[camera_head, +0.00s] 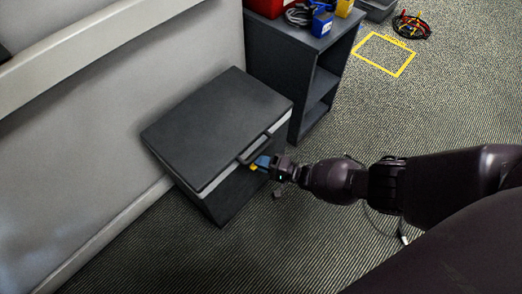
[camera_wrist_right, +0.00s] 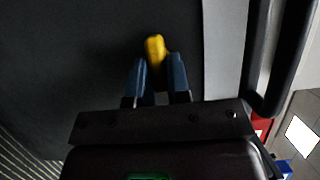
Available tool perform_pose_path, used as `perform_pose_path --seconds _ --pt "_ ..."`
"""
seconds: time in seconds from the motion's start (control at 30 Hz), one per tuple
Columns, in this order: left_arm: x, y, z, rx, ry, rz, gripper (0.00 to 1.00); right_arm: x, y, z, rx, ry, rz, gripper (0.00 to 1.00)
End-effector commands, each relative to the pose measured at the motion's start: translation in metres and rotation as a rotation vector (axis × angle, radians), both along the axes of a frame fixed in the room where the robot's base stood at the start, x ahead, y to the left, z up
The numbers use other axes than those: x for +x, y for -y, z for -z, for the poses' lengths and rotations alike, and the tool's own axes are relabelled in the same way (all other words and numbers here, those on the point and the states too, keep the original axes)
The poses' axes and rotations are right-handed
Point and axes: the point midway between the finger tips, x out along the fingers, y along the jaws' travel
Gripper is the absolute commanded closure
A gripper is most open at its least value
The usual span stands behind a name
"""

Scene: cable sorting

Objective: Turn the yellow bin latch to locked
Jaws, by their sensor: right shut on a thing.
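The dark bin (camera_head: 215,125) with a closed lid stands on the carpet against the wall in the head view. Its front face (camera_wrist_right: 70,70) fills most of the right wrist view. The yellow latch (camera_wrist_right: 155,47) sticks out from that face and also shows as a small yellow spot in the head view (camera_head: 254,168). My right gripper (camera_wrist_right: 158,75) has its two blue fingers on either side of the latch's near end and is shut on it. The right gripper also shows in the head view (camera_head: 262,163), below the lid handle. My left gripper is not in view.
The lid handle (camera_head: 255,148) is close above my right gripper; it shows at the right in the wrist view (camera_wrist_right: 280,50). A dark shelf (camera_head: 300,65) with red, blue and yellow containers stands beside the bin. Carpet in front is mostly clear, with a cable (camera_head: 385,228) lying there.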

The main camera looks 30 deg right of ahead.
Motion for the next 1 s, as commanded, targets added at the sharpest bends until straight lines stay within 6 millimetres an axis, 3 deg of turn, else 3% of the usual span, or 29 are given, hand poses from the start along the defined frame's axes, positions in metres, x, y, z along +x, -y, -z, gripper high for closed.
perform_pose_path --seconds 0.37,0.4,0.53,0.83,1.0 --pt "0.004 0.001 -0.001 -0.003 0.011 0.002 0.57 -0.001 -0.001 0.0 0.007 -0.003 0.0 1.0" --pt "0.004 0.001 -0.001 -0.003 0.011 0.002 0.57 -0.001 -0.001 0.0 0.007 -0.003 0.0 0.78" --pt "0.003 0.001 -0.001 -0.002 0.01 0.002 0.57 -0.001 0.0 0.0 0.005 -0.003 0.0 0.58" --pt "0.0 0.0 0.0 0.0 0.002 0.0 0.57 -0.001 0.001 0.0 0.004 -0.002 0.0 0.57" --pt "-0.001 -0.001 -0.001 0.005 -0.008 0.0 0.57 -0.011 0.011 0.0 0.002 -0.003 0.001 0.57"
